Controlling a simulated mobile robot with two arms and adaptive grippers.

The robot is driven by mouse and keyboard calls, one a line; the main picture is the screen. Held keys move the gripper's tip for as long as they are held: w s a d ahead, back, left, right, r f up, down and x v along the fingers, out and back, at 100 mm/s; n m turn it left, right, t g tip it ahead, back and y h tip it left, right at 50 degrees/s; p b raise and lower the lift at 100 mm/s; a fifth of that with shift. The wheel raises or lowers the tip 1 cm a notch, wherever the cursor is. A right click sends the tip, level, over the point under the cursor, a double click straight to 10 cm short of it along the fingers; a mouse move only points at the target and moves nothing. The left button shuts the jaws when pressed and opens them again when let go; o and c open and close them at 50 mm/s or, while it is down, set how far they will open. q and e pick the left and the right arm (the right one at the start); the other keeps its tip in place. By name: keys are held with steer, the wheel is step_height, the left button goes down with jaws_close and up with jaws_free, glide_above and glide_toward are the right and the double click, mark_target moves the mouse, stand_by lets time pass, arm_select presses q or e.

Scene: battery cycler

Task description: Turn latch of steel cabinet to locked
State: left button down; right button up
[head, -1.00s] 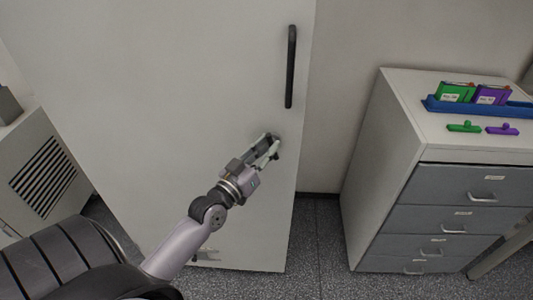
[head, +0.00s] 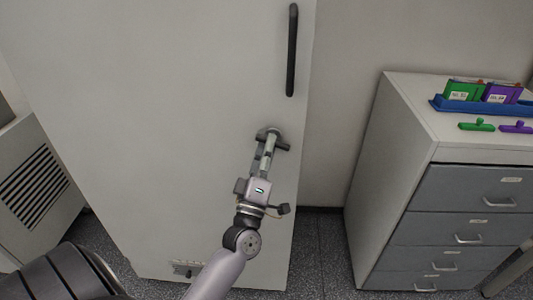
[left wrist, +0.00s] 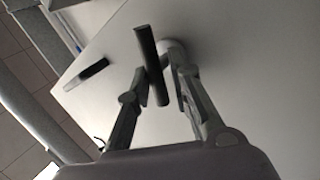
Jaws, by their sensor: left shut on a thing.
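The steel cabinet (head: 180,110) fills the left and middle of the head view with its door closed. Its dark latch (head: 283,144) sits on the door below the long handle, with a round base behind it. In the left wrist view the latch (left wrist: 151,60) is a dark bar running between the two fingers. My left gripper (head: 266,150) reaches up to it from below and is shut on it; in the left wrist view the fingers (left wrist: 158,88) are on either side of the bar. The fingers partly hide the latch in the head view. My right gripper is out of view.
The black door handle (head: 292,50) is above the latch. A drawer unit (head: 400,125) stands to the right, with a blue tray (head: 480,107) and green and purple items on top. A vented grey unit (head: 35,185) is at the left.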

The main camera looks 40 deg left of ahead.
arm_select(q)
steer(key=shift+d+r+n+g+y+b, duration=0.1)
steer(key=shift+n+g+y+b, duration=0.4)
steer(key=shift+n+y, duration=1.1)
steer(key=shift+d+r+n+g+y+b, duration=0.1)
steer(key=shift+n+g+y+b, duration=0.35)
steer(key=shift+n+y, duration=1.15)
steer(key=shift+n+h, duration=0.3)
steer(key=shift+n, duration=0.5)
steer(key=shift+a, duration=0.1)
steer(key=c, duration=1.6)
jaws_free()
steer(key=shift+r, duration=0.1)
steer(key=shift+f, duration=0.2)
